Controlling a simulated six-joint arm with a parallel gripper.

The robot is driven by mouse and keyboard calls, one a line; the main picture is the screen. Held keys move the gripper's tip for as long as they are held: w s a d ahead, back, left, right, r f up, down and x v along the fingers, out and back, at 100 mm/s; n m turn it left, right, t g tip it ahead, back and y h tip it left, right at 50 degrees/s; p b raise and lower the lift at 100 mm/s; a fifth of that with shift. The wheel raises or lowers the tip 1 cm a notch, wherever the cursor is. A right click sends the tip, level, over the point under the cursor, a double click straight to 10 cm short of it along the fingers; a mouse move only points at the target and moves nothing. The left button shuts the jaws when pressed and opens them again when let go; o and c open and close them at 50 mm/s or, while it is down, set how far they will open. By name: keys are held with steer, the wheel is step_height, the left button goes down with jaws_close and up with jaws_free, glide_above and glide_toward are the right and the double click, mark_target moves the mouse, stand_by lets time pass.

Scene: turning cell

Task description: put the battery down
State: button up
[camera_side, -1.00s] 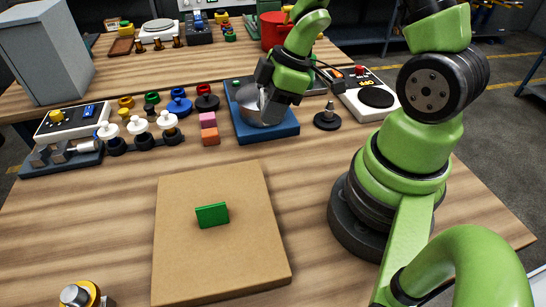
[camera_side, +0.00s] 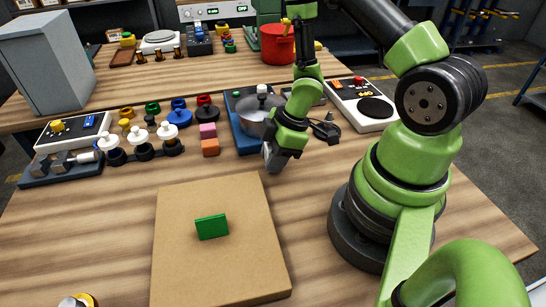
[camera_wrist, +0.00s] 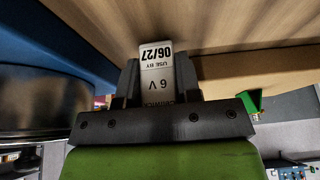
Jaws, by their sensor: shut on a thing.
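My gripper (camera_side: 273,157) is in front of the blue tray, near the far right corner of the tan board (camera_side: 190,270). The wrist view shows its two dark fingers (camera_wrist: 157,82) shut on a battery (camera_wrist: 157,56). The battery has a pale label with "USE BY 06/27" and "6 V", upside down in that view. Its end sticks out past the fingers. In the side view it is too small to tell clearly from the fingers, and I cannot tell its height above the table.
A green block (camera_side: 211,227) stands on the board. A metal pot (camera_side: 259,117) sits on the blue tray (camera_side: 247,143) right behind my gripper. Orange (camera_side: 210,147) and pink (camera_side: 207,130) blocks are to the left. Bare wooden table lies left of the board.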

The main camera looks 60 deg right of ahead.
steer(key=shift+f, duration=0.2)
steer(key=shift+f, duration=0.15)
steer(key=o, duration=1)
steer(key=shift+o, duration=0.2)
